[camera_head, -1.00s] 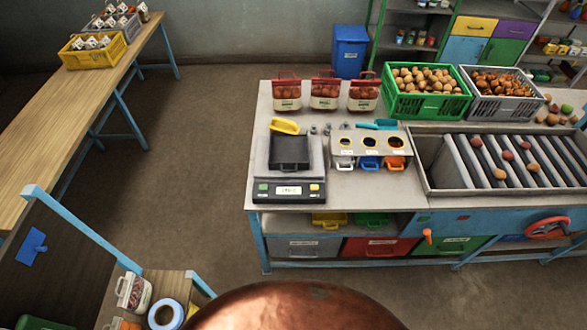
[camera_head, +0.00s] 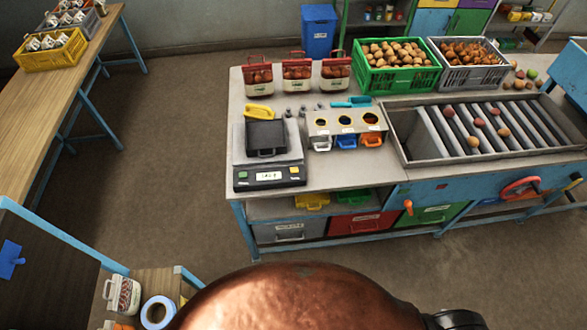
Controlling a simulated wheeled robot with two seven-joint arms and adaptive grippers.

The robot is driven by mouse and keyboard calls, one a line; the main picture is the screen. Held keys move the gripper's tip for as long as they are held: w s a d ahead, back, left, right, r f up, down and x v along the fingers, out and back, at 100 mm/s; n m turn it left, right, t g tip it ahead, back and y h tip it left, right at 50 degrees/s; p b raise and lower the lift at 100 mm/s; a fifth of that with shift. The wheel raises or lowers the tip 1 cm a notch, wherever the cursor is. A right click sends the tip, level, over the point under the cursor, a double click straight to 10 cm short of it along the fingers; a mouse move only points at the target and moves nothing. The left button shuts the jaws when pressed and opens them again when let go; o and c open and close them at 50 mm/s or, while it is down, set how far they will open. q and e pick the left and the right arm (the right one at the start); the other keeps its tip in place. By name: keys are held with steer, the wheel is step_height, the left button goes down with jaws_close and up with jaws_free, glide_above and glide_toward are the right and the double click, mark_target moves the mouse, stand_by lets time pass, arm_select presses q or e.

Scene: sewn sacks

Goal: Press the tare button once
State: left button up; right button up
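The scale (camera_head: 240,147) stands on the left end of the workbench, with a black pan (camera_head: 266,136) on top that looks empty. Its front panel has a small lit display (camera_head: 268,176), too small to read surely. A green button (camera_head: 242,175) is left of the display and a yellow-orange button (camera_head: 294,170) is right of it. Any labels are too small to read, so I cannot tell which is tare. Neither of my grippers is in view. Nothing touches the scale's panel.
Behind the scale are a yellow scoop (camera_head: 259,113) and several small weights. A holder with coloured cups (camera_head: 346,125) stands to its right. Sacks (camera_head: 297,73), a green crate (camera_head: 397,81) and a roller tray (camera_head: 400,142) are farther off. Floor in front of the bench is clear.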

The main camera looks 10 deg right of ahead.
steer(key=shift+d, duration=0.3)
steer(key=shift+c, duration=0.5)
